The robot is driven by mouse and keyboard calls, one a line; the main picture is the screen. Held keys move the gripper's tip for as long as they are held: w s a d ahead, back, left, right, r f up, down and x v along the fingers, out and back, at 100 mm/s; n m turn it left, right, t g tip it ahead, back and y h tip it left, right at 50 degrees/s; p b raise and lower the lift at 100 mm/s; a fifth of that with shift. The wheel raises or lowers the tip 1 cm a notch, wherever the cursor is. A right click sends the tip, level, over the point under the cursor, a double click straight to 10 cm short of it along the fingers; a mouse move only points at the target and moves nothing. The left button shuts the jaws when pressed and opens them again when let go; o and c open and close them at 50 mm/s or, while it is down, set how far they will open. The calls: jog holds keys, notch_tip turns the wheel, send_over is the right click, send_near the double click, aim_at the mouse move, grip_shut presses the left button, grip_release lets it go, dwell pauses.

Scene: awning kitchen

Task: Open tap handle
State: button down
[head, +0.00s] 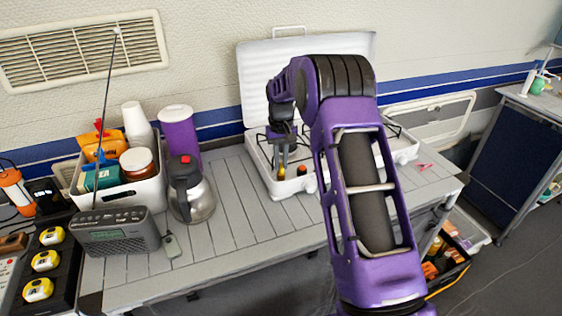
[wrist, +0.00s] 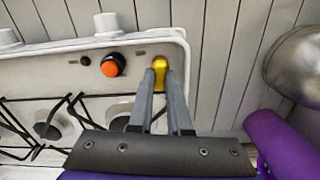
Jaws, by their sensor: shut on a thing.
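A white camping stove (head: 263,170) stands on the slatted table with its lid raised. In the wrist view its front edge (wrist: 60,70) carries a round black knob with an orange face (wrist: 113,65). Beside that knob is a small yellow tap handle (wrist: 160,64). My gripper (wrist: 158,84) reaches the yellow handle, with its two fingers close together and shut on it. The fingers hide part of the handle, so its exact turn is hard to tell. In the head view my gripper (head: 282,165) points down at the stove's front left corner, and my arm covers the stove's middle.
A grey radio (head: 118,232) with a tall antenna is at the front left. Table slats between kettle and stove are clear.

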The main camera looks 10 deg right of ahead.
aim_at(281, 165)
jog(key=shift+n, duration=0.9)
jog(key=c, duration=0.9)
grip_release()
jog(key=shift+o, duration=0.2)
jog(key=shift+r, duration=0.15)
notch_tip(281, 165, up, 17)
jog(key=shift+a+r, duration=0.1)
jog(key=shift+r, duration=0.05)
